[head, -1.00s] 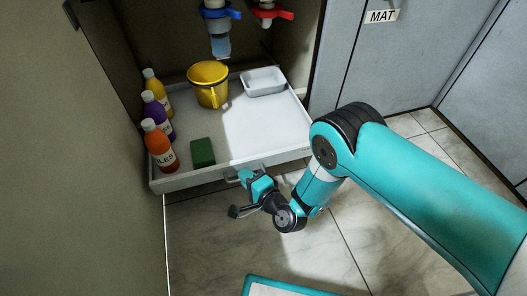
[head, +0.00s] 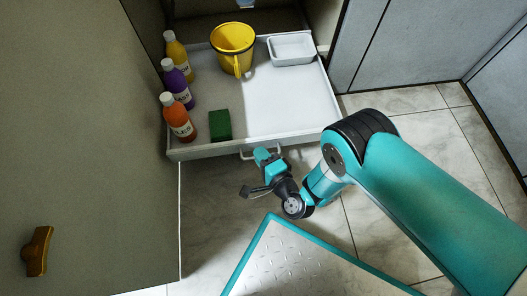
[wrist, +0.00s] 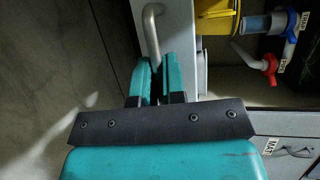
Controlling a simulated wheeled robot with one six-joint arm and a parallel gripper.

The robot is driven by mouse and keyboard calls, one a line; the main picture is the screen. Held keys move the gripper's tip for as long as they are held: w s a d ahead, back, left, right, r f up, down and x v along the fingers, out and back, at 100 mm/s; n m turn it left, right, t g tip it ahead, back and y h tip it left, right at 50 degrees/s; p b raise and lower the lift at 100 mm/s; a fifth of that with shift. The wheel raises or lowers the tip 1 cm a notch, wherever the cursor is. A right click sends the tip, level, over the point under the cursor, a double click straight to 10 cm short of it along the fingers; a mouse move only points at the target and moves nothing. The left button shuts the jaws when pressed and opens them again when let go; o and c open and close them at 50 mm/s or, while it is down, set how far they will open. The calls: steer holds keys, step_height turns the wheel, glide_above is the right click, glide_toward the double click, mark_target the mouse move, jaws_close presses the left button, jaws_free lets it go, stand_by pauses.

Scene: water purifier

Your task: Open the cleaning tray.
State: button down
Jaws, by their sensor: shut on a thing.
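The cleaning tray (head: 285,107) is a white pull-out tray, standing out from the open cabinet under the purifier. It holds a yellow bucket (head: 232,48), a white dish (head: 291,49), a green sponge (head: 220,125) and orange, purple and yellow bottles. The metal handle (head: 246,156) is on its front panel. My gripper (head: 263,157) is at this handle, in front of the tray. In the wrist view, my gripper (wrist: 160,80) has its teal fingers closed around the lower end of the grey bar handle (wrist: 151,25); the exact contact is partly hidden.
An open cabinet door (head: 90,150) with a brown knob (head: 37,251) stands on the left. Grey cabinet fronts (head: 410,55) are on the right. Red and blue taps (wrist: 270,63) show in the wrist view.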

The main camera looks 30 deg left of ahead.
steer(key=c, duration=1.2)
jaws_free()
steer(key=shift+p+v, duration=8.7)
steer(key=shift+p, duration=1.1)
steer(key=shift+r, duration=0.15)
